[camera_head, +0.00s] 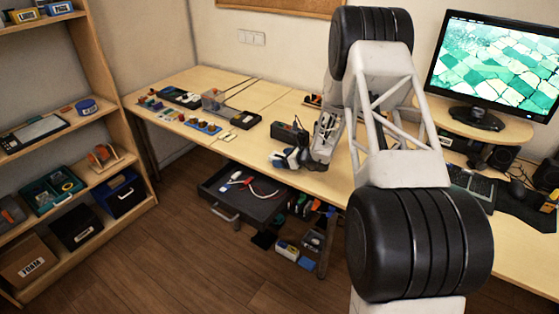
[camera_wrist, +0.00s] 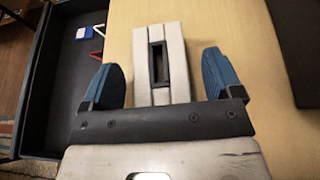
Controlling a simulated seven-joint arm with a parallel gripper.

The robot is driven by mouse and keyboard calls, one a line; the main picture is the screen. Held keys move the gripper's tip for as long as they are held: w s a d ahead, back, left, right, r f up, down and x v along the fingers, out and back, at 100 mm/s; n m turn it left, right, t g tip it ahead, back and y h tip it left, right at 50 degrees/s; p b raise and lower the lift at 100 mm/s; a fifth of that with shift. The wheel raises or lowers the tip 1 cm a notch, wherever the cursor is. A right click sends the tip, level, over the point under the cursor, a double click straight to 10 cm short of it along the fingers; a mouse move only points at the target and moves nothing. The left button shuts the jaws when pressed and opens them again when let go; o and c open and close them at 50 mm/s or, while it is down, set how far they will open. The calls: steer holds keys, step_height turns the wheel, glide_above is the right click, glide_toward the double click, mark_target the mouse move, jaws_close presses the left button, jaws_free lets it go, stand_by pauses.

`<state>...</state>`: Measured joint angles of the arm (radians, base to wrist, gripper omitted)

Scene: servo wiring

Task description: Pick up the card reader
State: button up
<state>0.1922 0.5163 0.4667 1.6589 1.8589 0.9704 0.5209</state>
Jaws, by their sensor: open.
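A pale, upright-looking block with a dark slot in it, which I take to be the card reader (camera_wrist: 142,68), is on the wooden desk in the wrist view. My gripper (camera_wrist: 163,82) is open, with one blue fingertip on each side of the block's near part. I cannot tell whether either finger touches it; gaps show on both sides. In the head view my gripper (camera_head: 285,159) is low over the desk's front edge, and my arm and fingers largely hide the block there.
An open dark drawer (camera_head: 225,202) with a red cable (camera_head: 262,187) lies below the desk edge. A dark box (camera_head: 290,133) stands close behind my gripper. Several small parts line the desk's left side. A monitor (camera_head: 497,66) stands at right. Bare desk (camera_wrist: 230,25) separates block and dark box.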

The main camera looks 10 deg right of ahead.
mark_target(281, 158)
steer(key=shift+w+a+f, duration=0.15)
steer(key=shift+w+a, duration=0.15)
steer(key=shift+a, duration=0.05)
stand_by(0.3)
steer(key=c, duration=1)
steer(key=shift+c, duration=0.2)
steer(key=shift+r, duration=0.75)
steer(key=shift+s+r, duration=0.2)
steer(key=shift+r, duration=0.35)
steer(key=shift+s+r, duration=0.2)
steer(key=shift+r, duration=0.3)
steer(key=s+r, duration=0.1)
steer(key=s, duration=1.4)
steer(key=shift+a+r, duration=0.2)
steer(key=shift+s, duration=0.15)
